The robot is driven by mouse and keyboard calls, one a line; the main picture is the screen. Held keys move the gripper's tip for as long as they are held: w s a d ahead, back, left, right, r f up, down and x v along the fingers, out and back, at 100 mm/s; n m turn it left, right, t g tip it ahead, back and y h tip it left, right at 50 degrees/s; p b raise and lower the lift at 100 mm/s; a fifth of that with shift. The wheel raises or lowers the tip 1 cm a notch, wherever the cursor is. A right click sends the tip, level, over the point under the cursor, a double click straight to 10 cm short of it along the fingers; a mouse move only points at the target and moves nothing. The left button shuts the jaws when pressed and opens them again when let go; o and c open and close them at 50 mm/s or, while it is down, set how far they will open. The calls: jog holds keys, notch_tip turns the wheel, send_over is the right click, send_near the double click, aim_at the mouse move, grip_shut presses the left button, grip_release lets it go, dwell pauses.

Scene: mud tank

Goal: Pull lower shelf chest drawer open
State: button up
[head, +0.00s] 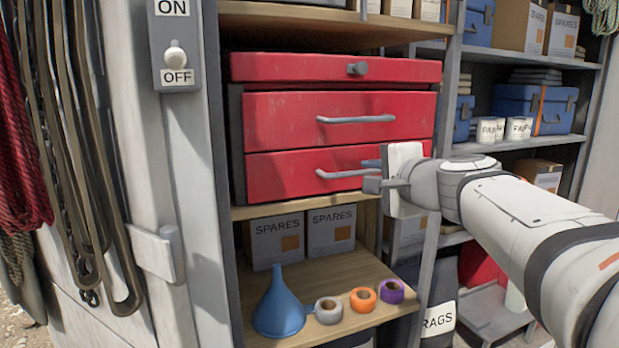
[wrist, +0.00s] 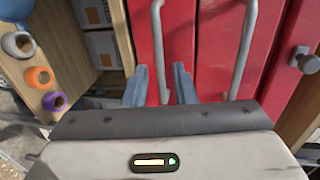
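The red chest (head: 275,108) stands on a wooden shelf, with a top section bearing a dark knob and two drawers below it. The lower drawer (head: 275,178) looks shut, flush with the upper drawer (head: 275,120). Its grey bar handle (head: 340,173) also shows in the wrist view (wrist: 157,40). My gripper (head: 371,174) is at the right end of this handle. In the wrist view my gripper (wrist: 160,84) is open, with one finger on each side of the handle's near end. I cannot tell whether either finger touches it.
The upper drawer's handle (head: 355,119) is close above my gripper. Below are spares boxes (head: 277,238), a blue funnel (head: 279,305) and tape rolls (head: 362,299) on a wooden shelf (head: 375,275). A grey shelf post (head: 447,95) stands right of the chest.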

aim_at(355, 174)
jog(key=x, duration=0.7)
jog(key=shift+p, duration=0.3)
jog(key=shift+s, duration=0.1)
jog(key=shift+c, duration=0.5)
grip_shut()
